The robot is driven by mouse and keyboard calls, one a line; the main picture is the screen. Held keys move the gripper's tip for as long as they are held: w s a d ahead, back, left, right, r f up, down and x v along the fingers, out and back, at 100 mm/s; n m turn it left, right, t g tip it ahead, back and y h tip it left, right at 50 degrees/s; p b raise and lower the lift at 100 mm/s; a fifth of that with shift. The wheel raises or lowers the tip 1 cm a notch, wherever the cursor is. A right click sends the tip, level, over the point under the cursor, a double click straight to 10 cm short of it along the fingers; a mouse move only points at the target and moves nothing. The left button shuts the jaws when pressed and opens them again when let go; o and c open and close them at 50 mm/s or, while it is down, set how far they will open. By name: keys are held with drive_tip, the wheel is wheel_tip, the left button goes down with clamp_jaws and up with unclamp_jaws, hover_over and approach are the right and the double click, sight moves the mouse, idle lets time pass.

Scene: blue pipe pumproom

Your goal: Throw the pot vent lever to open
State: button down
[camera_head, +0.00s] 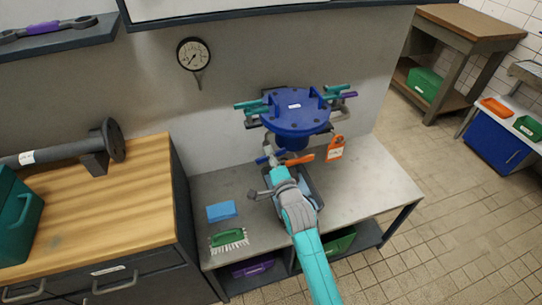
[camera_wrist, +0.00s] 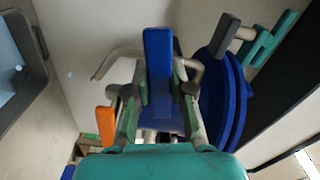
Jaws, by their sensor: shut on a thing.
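The blue pot (camera_head: 297,115) has a round bolted lid with a small white label and stands against the back wall above the grey bench. Its flanged blue side also shows in the wrist view (camera_wrist: 222,95). My gripper (camera_head: 273,160) reaches up to the front of the pot, below the lid. In the wrist view my gripper (camera_wrist: 160,92) is shut on a flat blue lever (camera_wrist: 158,60), a finger on each side. An orange lever (camera_head: 302,158) sticks out just right of my gripper and also shows in the wrist view (camera_wrist: 105,125). No label names the vent lever.
Teal-handled clamps (camera_head: 250,104) and a purple-handled one (camera_head: 348,95) ring the lid. An orange tag (camera_head: 335,148) hangs right of the pot. A blue sponge (camera_head: 221,211) and green brush (camera_head: 229,238) lie on the bench. A gauge (camera_head: 194,54) is on the wall.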

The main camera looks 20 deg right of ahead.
drive_tip(key=n, duration=0.4)
drive_tip(key=shift+n, duration=0.3)
drive_tip(key=n, duration=0.3)
drive_tip(key=shift+n, duration=0.3)
drive_tip(key=n, duration=0.3)
drive_tip(key=shift+n, duration=2.1)
drive_tip(key=c, duration=1)
unclamp_jaws()
